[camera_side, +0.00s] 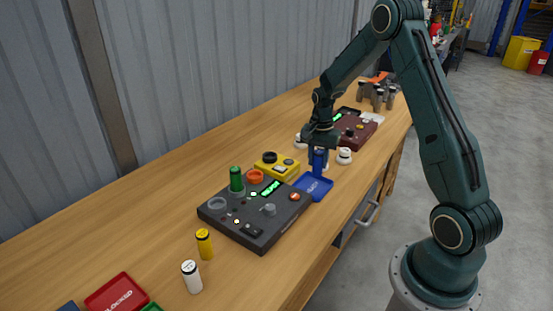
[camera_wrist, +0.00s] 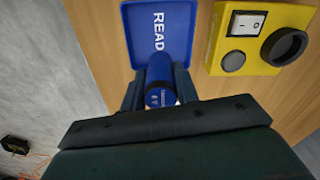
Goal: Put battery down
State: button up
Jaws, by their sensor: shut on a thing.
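A blue battery (camera_side: 319,161) is upright between the jaws of my gripper (camera_side: 320,152). It also shows in the wrist view (camera_wrist: 160,72), end-on with small white print. My gripper is shut on it. A blue tray (camera_side: 326,190) with white lettering, partly readable as "READ" in the wrist view (camera_wrist: 130,40), lies flat on the bench. The battery's lower end is at or just over the tray's far part. I cannot tell whether it touches the tray floor.
A yellow device (camera_side: 284,164) sits left of the tray. A dark control panel (camera_side: 240,226) with a green battery (camera_side: 236,179) standing in it is nearer. Yellow (camera_side: 204,244) and white (camera_side: 192,277) batteries and a red tray (camera_side: 103,299) are nearer still. White knobs (camera_side: 344,156) stand close to my gripper.

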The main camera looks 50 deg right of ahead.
aim_at(317, 169)
jog(key=shift+f, duration=1.9)
jog(key=shift+f, duration=0.1)
jog(key=o, duration=1.1)
jog(key=shift+c, duration=0.2)
notch_tip(317, 169, up, 12)
jog(key=shift+r, duration=0.1)
